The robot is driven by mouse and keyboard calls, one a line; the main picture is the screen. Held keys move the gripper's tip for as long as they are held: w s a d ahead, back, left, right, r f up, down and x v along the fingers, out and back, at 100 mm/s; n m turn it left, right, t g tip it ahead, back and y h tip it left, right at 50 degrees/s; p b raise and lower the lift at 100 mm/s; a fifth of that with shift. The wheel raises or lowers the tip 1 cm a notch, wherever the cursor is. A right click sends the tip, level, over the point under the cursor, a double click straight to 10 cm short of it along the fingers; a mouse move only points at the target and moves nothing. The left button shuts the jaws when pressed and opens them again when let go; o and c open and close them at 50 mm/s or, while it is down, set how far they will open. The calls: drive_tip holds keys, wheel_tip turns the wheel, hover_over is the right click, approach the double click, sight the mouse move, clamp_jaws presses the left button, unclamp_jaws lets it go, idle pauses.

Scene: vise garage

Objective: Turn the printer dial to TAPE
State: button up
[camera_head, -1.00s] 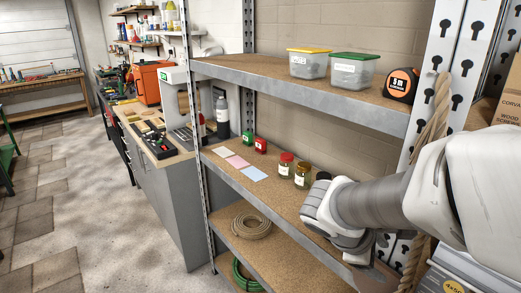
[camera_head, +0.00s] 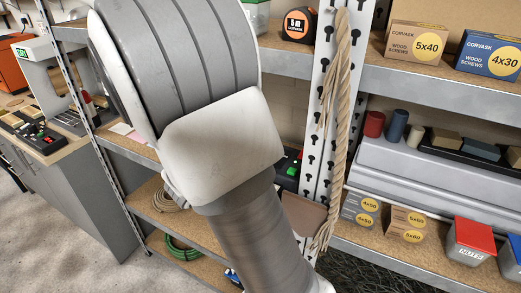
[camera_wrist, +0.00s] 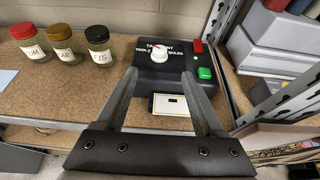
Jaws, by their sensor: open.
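The label printer (camera_wrist: 145,73) is a black box on the brown shelf in the wrist view. It has a white dial (camera_wrist: 159,52) on top, with white lettering around it that is only partly readable. A red part (camera_wrist: 196,46) and a green button (camera_wrist: 205,72) are at its right. My gripper (camera_wrist: 160,76) is open and empty; its fingers straddle the printer's front, with the dial beyond and between the tips. In the head view a small part of the printer (camera_head: 291,163) shows behind my arm; my gripper is hidden there.
Three labelled jars with red (camera_wrist: 22,30), brown (camera_wrist: 59,31) and black (camera_wrist: 97,34) lids stand left of the printer. A white card (camera_wrist: 171,106) lies at its front. A shelf upright with hanging rope (camera_head: 335,110) and screw boxes (camera_head: 416,41) are to the right.

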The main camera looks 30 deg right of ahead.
drive_tip(key=b+x, duration=0.1)
drive_tip(key=x, duration=1.2)
drive_tip(key=shift+d+f, duration=0.1)
drive_tip(key=shift+d, duration=0.05)
clamp_jaws()
